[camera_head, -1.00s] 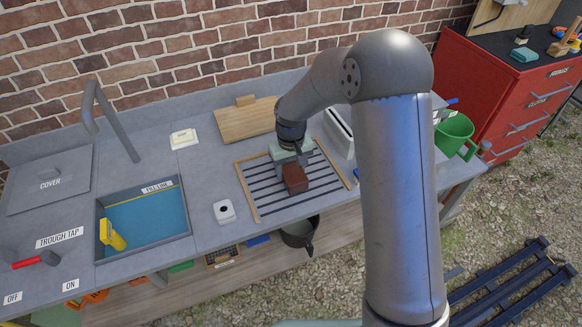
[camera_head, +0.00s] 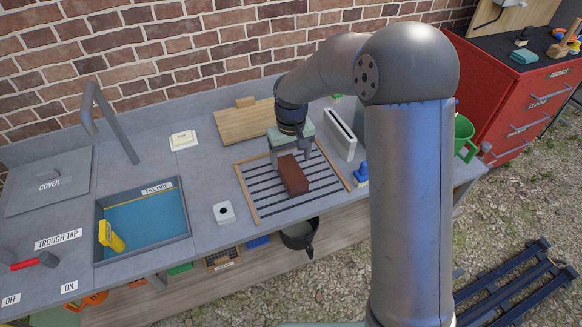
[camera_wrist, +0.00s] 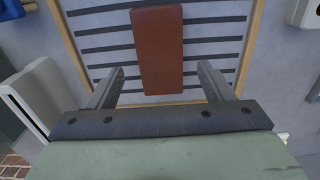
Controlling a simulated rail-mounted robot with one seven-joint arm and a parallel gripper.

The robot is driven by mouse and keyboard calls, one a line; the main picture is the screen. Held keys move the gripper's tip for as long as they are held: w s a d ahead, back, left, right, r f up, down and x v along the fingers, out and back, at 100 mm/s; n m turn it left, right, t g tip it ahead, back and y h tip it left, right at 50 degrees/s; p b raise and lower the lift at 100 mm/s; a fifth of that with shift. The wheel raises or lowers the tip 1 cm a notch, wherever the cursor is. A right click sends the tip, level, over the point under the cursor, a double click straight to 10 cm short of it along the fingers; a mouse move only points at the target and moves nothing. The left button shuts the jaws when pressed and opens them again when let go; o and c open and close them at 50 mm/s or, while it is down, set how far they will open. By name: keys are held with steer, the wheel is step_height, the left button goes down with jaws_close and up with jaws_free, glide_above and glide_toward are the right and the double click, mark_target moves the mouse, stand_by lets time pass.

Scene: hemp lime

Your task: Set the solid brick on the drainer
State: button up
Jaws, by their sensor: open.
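The solid brick (camera_head: 293,174) is reddish brown and lies flat on the slatted drainer (camera_head: 254,210), near its middle. In the wrist view the brick (camera_wrist: 158,50) lies lengthwise beyond the fingertips, on the dark slats of the drainer (camera_wrist: 215,50). My gripper (camera_head: 290,158) is just behind the brick in the head view. In the wrist view my gripper (camera_wrist: 160,80) has its fingers spread wide, with a gap on each side of the brick's near end. It holds nothing.
A wooden board (camera_head: 240,123) stands behind the drainer. A white upright slotted object (camera_head: 340,135) and a blue item (camera_head: 361,174) are close on the right.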

mark_target(291, 170)
step_height(291, 170, up, 6)
steer(key=s+d+r+m, duration=0.1)
steer(key=s+d+r, duration=0.1)
steer(key=s+d, duration=0.4)
steer(key=s+d+r+m, duration=0.1)
steer(key=s+d+r, duration=0.25)
steer(key=s, duration=0.35)
steer(key=s+d+f+m, duration=0.1)
steer(key=s+d, duration=0.1)
steer(key=s, duration=0.5)
steer(key=s+d+f+m, duration=0.1)
steer(key=s+d, duration=0.2)
steer(key=s, duration=0.4)
steer(key=shift+s+f, duration=0.2)
steer(key=shift+f, duration=0.2)
steer(key=shift+d, duration=0.1)
